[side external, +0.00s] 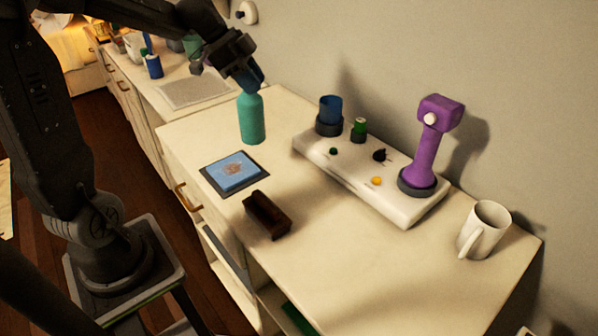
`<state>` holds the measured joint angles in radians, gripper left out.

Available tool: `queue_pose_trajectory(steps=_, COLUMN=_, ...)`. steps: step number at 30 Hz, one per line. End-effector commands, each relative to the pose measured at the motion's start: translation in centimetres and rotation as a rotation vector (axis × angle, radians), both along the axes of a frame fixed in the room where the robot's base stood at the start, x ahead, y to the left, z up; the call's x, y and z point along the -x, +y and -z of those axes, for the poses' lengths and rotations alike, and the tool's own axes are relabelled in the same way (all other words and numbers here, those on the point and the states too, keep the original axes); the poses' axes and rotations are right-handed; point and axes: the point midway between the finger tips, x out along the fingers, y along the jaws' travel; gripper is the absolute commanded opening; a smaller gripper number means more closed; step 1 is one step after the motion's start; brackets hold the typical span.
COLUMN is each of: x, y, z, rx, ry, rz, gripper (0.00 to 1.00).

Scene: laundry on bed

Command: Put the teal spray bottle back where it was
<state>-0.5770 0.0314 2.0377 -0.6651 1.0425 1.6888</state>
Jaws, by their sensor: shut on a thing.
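The teal spray bottle (252,119) is upright at the back left of the cream cabinet top (330,262). My gripper (254,82) comes down from above and is shut on the bottle's blue upper part. The fingers hide some of the bottle's head. The bottle's base is at or very close to the surface; I cannot tell whether it touches.
A blue pad on a dark mat (206,176) and a dark brown block (266,214) lie in front of the bottle. A white stand (335,172) holds a purple device (428,150) and small items. A white mug (484,230) stands at right. The front middle is clear.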

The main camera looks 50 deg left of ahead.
Motion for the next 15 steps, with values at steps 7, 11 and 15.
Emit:
queue_pose_trajectory(steps=7, x=-2.2, y=-4.4, z=2.8, rx=0.001, ry=0.004, rz=0.019, gripper=0.0)
queue_pose_trajectory(steps=11, x=-3.7, y=-6.8, z=4.5, rx=-0.001, ry=0.003, rz=0.018, gripper=0.0)
queue_pose_trajectory(steps=15, x=-4.9, y=-8.8, z=6.0, rx=-0.001, ry=0.004, rz=0.013, gripper=0.0)
